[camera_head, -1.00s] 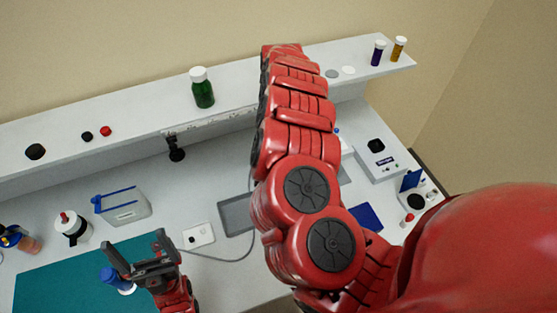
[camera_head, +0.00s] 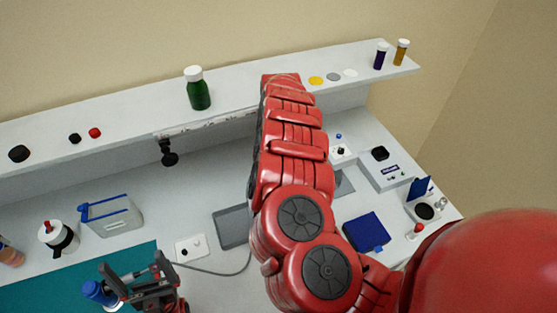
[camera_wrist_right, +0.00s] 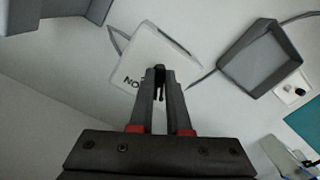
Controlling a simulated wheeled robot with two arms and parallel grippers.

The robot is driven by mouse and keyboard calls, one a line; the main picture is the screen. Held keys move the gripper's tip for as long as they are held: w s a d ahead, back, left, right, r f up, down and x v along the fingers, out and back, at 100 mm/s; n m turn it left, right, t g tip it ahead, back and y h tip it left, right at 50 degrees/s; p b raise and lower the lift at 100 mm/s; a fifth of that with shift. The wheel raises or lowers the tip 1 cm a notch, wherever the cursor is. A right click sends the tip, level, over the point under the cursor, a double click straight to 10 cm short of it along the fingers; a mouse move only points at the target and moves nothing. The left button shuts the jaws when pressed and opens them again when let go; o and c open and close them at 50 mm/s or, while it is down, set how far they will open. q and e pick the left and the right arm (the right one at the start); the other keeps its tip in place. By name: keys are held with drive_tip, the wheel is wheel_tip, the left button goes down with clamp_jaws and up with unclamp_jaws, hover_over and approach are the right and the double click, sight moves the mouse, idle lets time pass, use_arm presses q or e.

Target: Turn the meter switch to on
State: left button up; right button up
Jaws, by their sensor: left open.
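In the right wrist view a white box (camera_wrist_right: 150,57) with black "ON" lettering, seen upside down, stands on the bench. A small black switch lever (camera_wrist_right: 160,80) shows on it, between the fingertips of my right gripper (camera_wrist_right: 161,74). The fingers are close together around the lever; whether they touch it I cannot tell. In the head view my right arm hides the box, the switch and the right gripper. My left gripper (camera_head: 136,270) is open and empty at the lower left, beside a blue-capped bottle (camera_head: 98,291).
A grey tray (camera_head: 229,226) and a white plate with a knob (camera_head: 192,246) lie left of my right arm. A blue box (camera_head: 366,231) and white device (camera_head: 386,170) stand right. The shelf (camera_head: 120,118) bounds the back. A teal mat (camera_head: 50,294) lies front left.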

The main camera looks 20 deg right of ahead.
clamp_jaws()
drive_tip(key=shift+m, duration=0.3)
drive_tip(key=shift+a+m, duration=0.1)
drive_tip(key=shift+m, duration=1.1)
drive_tip(key=shift+s+a+m+p, duration=0.15)
drive_tip(key=shift+m+p, duration=0.3)
drive_tip(key=shift+m, duration=0.95)
drive_tip(key=o, duration=0.6)
unclamp_jaws()
